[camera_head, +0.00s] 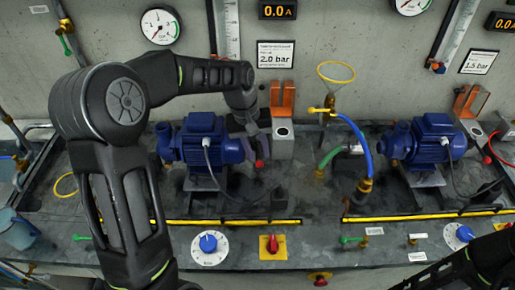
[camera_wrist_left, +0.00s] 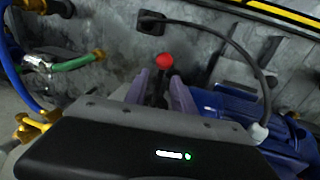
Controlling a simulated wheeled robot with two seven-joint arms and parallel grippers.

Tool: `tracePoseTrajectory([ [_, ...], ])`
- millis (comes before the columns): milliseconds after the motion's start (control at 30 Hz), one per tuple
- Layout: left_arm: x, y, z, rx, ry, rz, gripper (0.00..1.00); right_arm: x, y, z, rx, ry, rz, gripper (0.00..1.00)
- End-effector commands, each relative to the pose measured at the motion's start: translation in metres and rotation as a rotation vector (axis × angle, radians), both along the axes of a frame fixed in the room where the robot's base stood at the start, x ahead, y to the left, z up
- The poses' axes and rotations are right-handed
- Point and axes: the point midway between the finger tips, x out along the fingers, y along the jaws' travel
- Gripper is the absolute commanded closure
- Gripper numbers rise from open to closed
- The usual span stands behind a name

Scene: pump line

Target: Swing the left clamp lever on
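The left clamp lever shows as a red ball knob (camera_head: 259,163) on a dark stem, just right of the left blue pump (camera_head: 203,140). In the left wrist view the red knob (camera_wrist_left: 165,60) stands just beyond the fingertips, with its dark stem between them. My left gripper (camera_head: 251,150) points down at the lever from above. In the left wrist view its two purple fingers (camera_wrist_left: 160,85) are apart, one on each side of the stem, and gaps seem to show beside it. The lever's base is hidden behind the gripper. My right arm shows at the lower right, its fingers out of view.
An orange-topped grey block (camera_head: 282,130) stands right beside the gripper. A yellow valve (camera_head: 325,110) with a blue hose (camera_head: 360,140) is further right. A black cable (camera_wrist_left: 250,50) arcs near the pump. A blue dial (camera_head: 208,243) and red knob (camera_head: 272,244) are in front.

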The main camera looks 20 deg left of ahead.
Motion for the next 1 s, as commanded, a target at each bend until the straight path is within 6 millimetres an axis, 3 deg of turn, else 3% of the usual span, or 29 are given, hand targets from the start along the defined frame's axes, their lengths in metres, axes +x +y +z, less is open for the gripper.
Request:
tracePoseTrajectory([
  [133, -0.0001, 0.0001, 0.0001, 0.000, 0.000, 0.000, 0.71, -0.0001, 0.0000, -0.0002, 0.000, 0.000, 0.000, 0.64],
  [500, -0.0002, 0.0001, 0.0003, 0.000, 0.000, 0.000, 1.00, -0.0001, 0.0001, -0.0001, 0.000, 0.000, 0.000, 0.64],
  [1000, -0.0001, 0.0002, 0.0005, 0.000, 0.000, 0.000, 1.00, -0.0001, 0.0001, -0.0001, 0.000, 0.000, 0.000, 0.64],
])
